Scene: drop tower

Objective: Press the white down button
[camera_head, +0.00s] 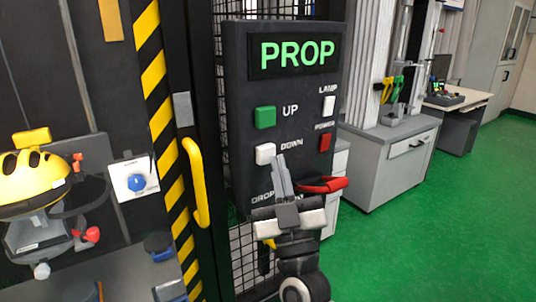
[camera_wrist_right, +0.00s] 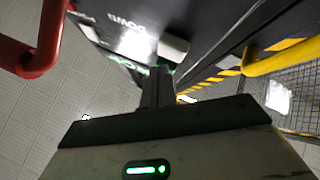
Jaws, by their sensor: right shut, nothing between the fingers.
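The white DOWN button (camera_head: 265,154) is on the dark control panel (camera_head: 240,60), below the green UP button (camera_head: 265,117). My right gripper (camera_head: 281,160) is shut and empty, its fingers pointing up at the panel. In the head view its tips are just right of the white button, over the DOWN label. In the right wrist view the white button (camera_wrist_right: 174,49) is just beyond and slightly right of the fingertips (camera_wrist_right: 158,72). I cannot tell whether they touch. My left gripper is not in view.
A red handle (camera_head: 322,185) juts out right of my right gripper. A white LAMP button (camera_head: 330,105) and a red POWER button (camera_head: 326,142) are at the panel's right. A yellow handle (camera_head: 196,182) and a yellow helmet (camera_head: 32,178) are to the left.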

